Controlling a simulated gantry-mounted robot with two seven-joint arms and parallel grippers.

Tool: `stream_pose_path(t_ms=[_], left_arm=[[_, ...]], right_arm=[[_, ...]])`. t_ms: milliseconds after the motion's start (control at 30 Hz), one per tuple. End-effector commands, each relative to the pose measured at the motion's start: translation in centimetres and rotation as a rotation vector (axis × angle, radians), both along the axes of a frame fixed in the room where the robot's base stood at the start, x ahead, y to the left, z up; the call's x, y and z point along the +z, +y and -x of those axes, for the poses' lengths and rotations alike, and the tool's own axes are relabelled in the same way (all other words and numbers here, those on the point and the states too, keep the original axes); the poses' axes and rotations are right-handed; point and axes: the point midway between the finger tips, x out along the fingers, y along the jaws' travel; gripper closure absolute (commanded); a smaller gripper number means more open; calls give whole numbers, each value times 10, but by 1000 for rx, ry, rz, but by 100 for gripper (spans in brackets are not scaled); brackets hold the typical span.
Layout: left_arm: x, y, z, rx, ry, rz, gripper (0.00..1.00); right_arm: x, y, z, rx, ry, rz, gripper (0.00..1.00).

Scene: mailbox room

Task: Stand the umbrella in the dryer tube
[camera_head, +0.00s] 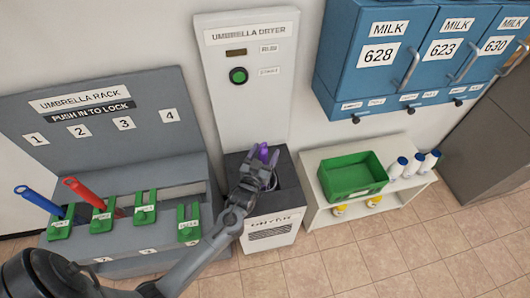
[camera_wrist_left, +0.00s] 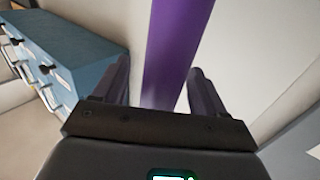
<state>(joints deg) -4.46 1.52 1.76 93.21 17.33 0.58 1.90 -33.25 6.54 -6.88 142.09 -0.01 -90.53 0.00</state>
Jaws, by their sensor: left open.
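The purple umbrella (camera_head: 264,152) shows as a short piece at the dryer's base, just beyond my left gripper (camera_head: 262,168). In the left wrist view the umbrella (camera_wrist_left: 172,45) is a broad purple band running between the two fingers of my left gripper (camera_wrist_left: 161,85). The fingers are open, with a gap showing on each side of the band. The umbrella dryer (camera_head: 245,75) is a white panel with a green button above a grey and white base. A round tube opening (camera_head: 270,181) shows partly beside the gripper. The gripper hides the umbrella's lower part. My right gripper is out of view.
A grey umbrella rack (camera_head: 115,120) at left holds a blue-handled (camera_head: 38,199) and a red-handled umbrella (camera_head: 84,191) among green locks. A white shelf (camera_head: 325,215) with a green bin (camera_head: 352,175) and white bottles stands right of the dryer. Blue mailboxes (camera_head: 375,75) hang above it.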

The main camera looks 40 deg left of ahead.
Motion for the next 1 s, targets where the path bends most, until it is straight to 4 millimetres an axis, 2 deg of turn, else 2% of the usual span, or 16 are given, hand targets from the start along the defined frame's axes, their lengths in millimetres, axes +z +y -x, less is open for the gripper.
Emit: stream_pose_path(t_ms=[167, 600, 800, 1000], left_arm=[[2, -7, 18, -1, 2, 1, 28], [2, -29, 85, 0, 0, 1, 28], [2, -34, 98, 0, -2, 0, 28], [1, -34, 100, 0, -3, 0, 28]], right_arm=[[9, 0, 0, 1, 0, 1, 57], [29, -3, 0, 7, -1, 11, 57], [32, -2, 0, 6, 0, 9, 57], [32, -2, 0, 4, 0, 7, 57]])
